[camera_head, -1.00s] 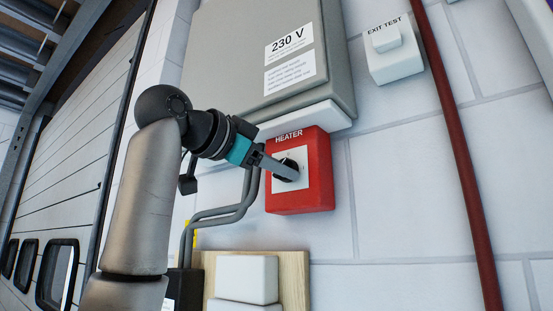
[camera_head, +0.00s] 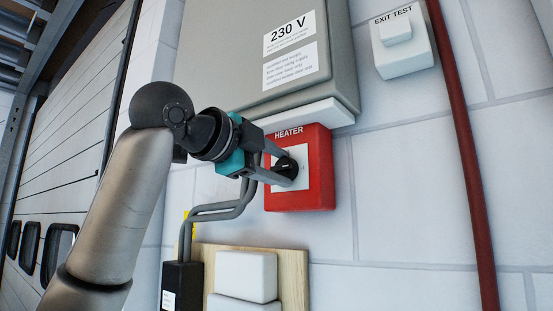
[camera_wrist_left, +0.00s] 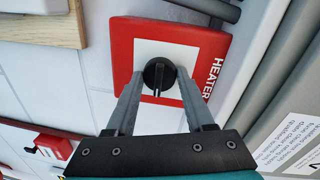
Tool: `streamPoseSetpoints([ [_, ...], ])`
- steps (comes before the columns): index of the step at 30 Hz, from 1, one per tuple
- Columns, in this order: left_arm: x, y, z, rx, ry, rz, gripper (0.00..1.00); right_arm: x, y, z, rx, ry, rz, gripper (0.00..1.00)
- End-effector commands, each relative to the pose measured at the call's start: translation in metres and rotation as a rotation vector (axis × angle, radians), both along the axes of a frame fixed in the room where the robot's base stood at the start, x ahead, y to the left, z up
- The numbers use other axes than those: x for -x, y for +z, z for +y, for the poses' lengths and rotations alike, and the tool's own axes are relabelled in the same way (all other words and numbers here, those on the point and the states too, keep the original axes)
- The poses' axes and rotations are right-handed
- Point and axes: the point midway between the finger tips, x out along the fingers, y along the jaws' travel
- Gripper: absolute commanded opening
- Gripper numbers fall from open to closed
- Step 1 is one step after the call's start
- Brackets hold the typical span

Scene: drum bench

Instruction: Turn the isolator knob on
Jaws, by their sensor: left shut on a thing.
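The isolator is a red box (camera_head: 325,170) marked HEATER, with a white face plate and a round black knob (camera_head: 287,168) at its middle. My left gripper (camera_head: 291,170) reaches in from the left, its two grey fingers one above the other at the knob. In the left wrist view the knob (camera_wrist_left: 158,73) sits between the fingertips (camera_wrist_left: 160,82), its raised bar lined up along the fingers' direction. The gripper is shut on the knob. The fingers partly hide the knob and plate in the head view. My right gripper is in neither view.
A grey 230 V cabinet (camera_head: 235,60) hangs just above the red box. Grey conduits (camera_head: 225,211) run below my gripper. A wooden board (camera_head: 293,275) with white boxes is lower down. An EXIT TEST box (camera_head: 405,55) and red pipe (camera_head: 465,160) are right.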

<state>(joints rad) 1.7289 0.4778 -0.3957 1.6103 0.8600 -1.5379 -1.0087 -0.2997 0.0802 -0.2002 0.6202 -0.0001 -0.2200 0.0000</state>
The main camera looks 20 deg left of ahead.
Motion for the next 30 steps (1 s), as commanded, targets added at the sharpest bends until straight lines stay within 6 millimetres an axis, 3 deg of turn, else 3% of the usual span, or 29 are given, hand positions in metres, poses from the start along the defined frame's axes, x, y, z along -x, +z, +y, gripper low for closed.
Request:
streamPoseSetpoints([
  [17,0.0001,-0.0010,-0.0010,-0.036,-0.002,-0.011,0.00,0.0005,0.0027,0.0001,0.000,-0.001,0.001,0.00],
  [18,0.0000,-0.0011,-0.0010,-0.036,-0.002,-0.011,0.54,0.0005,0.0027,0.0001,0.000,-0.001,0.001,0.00],
  [26,0.0000,-0.0006,-0.0007,-0.034,-0.002,-0.011,0.83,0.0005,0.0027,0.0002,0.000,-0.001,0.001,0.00],
  [30,0.0000,-0.0004,-0.0004,-0.033,0.000,-0.011,0.83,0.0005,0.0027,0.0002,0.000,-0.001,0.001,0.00],
])
